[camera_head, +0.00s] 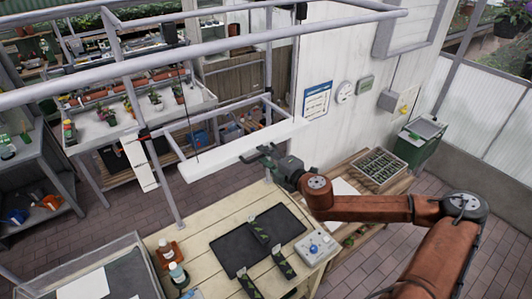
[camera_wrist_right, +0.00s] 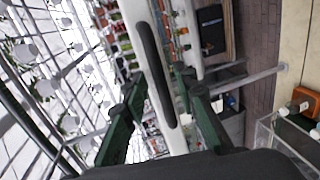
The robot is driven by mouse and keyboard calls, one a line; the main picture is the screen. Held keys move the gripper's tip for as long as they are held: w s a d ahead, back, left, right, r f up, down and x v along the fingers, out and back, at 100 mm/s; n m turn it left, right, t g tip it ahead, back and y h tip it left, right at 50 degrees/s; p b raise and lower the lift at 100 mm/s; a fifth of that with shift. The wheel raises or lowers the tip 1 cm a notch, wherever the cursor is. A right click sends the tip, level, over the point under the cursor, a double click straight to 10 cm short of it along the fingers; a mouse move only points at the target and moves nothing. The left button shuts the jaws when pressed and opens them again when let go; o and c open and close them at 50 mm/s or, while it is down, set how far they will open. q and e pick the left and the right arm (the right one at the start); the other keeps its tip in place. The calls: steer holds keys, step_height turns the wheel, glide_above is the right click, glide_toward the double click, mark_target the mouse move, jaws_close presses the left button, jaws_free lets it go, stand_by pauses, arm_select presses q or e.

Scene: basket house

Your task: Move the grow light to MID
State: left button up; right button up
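The grow light (camera_head: 235,148) is a long white bar hung from the grey pipe frame above the wooden bench. My right gripper (camera_head: 262,156) is at the bar's near side, toward its right end. In the right wrist view the white bar (camera_wrist_right: 143,27) carries a dark elongated handle (camera_wrist_right: 155,75). My right gripper (camera_wrist_right: 160,88) has its two green fingers spread apart, with the bar and handle showing between them. I cannot tell whether they touch it. A narrow white plate (camera_head: 140,165) hangs at the left post; no MID mark is readable. My left gripper is out of view.
The wooden bench (camera_head: 205,228) below holds a dark mat (camera_head: 232,250), plant strips, a control box with a blue knob (camera_head: 316,247) and bottles. A seedling tray (camera_head: 377,168) stands at the right. Pipe rails (camera_head: 200,53) cross above the bench.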

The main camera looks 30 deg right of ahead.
steer(key=shift+w+a+f, duration=0.1)
steer(key=shift+w, duration=0.25)
steer(key=shift+c, duration=0.7)
jaws_close()
steer(key=shift+f, duration=0.1)
